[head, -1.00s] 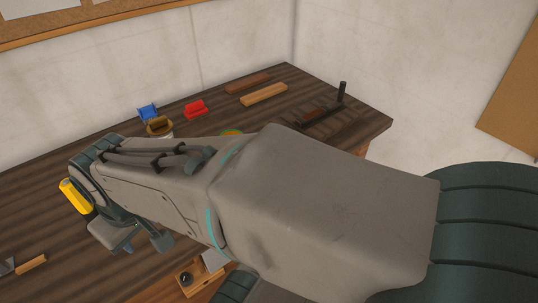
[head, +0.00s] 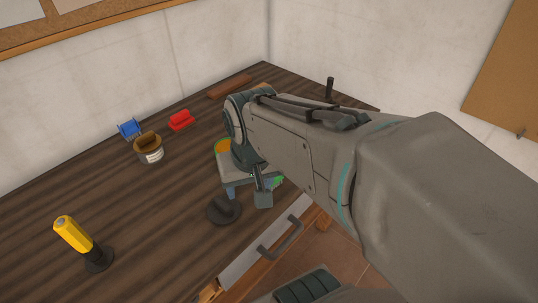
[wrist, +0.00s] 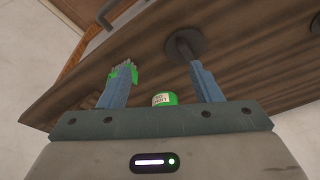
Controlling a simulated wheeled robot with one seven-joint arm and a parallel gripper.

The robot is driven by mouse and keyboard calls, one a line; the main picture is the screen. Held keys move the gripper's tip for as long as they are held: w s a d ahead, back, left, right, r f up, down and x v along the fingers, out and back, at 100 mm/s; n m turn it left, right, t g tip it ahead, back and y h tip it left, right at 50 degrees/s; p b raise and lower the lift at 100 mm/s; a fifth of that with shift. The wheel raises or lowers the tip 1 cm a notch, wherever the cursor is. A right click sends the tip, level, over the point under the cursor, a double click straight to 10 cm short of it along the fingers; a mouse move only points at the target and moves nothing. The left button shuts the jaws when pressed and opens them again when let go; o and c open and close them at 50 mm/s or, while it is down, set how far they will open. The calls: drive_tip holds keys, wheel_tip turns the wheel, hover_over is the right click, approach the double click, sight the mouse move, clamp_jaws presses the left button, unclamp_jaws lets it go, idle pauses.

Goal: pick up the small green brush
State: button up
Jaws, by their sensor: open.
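The small green brush (head: 278,181) shows as a green patch just right of my gripper in the head view, mostly hidden by the arm. In the wrist view the green brush (wrist: 123,72), with pale bristles, overlaps the tip of the left finger; I cannot tell whether they touch. My gripper (head: 246,191) is low over the front part of the table. Its two blue-grey fingers stand wide apart in the wrist view (wrist: 160,72), with nothing held between them.
A dark round-based object (head: 223,209) is just left. A yellow-handled tool (head: 75,236), brown pot (head: 148,148), blue brush (head: 130,129) and red brush (head: 181,120) are farther left. An edge drawer handle (head: 281,239) is nearby.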

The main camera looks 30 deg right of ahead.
drive_tip(key=w+d+m+g+p, duration=0.2)
drive_tip(key=w+d+m+g, duration=0.1)
drive_tip(key=w+d+m, duration=0.9)
drive_tip(key=shift+m, duration=0.5)
drive_tip(key=f, duration=0.7)
drive_tip(key=shift+s+a+f, duration=0.15)
drive_tip(key=shift+a+f, duration=0.1)
drive_tip(key=shift+a, duration=0.15)
drive_tip(key=f, duration=0.1)
drive_tip(key=f+p, duration=0.1)
drive_tip(key=f, duration=0.2)
drive_tip(key=shift+s+f+p, duration=0.25)
drive_tip(key=shift+s+p, duration=0.05)
drive_tip(key=shift+s, duration=0.1)
drive_tip(key=shift+f, duration=0.55)
drive_tip(key=c, duration=1.1)
